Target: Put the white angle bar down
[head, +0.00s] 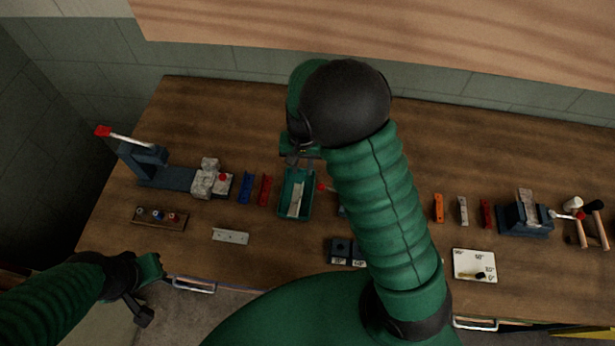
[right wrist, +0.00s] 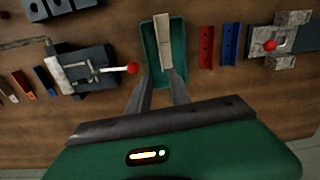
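A white angle bar (head: 297,200) lies lengthwise in the green tray (head: 283,204), a little slanted. In the right wrist view the bar (right wrist: 162,30) overlaps the far rim of the green tray (right wrist: 148,52).
Blue (head: 245,190) and red (head: 265,190) bars lie left of the tray. A clamp fixture (head: 170,178) stands further left. A second fixture (head: 525,216) and a white angle card (head: 474,265) are at right.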

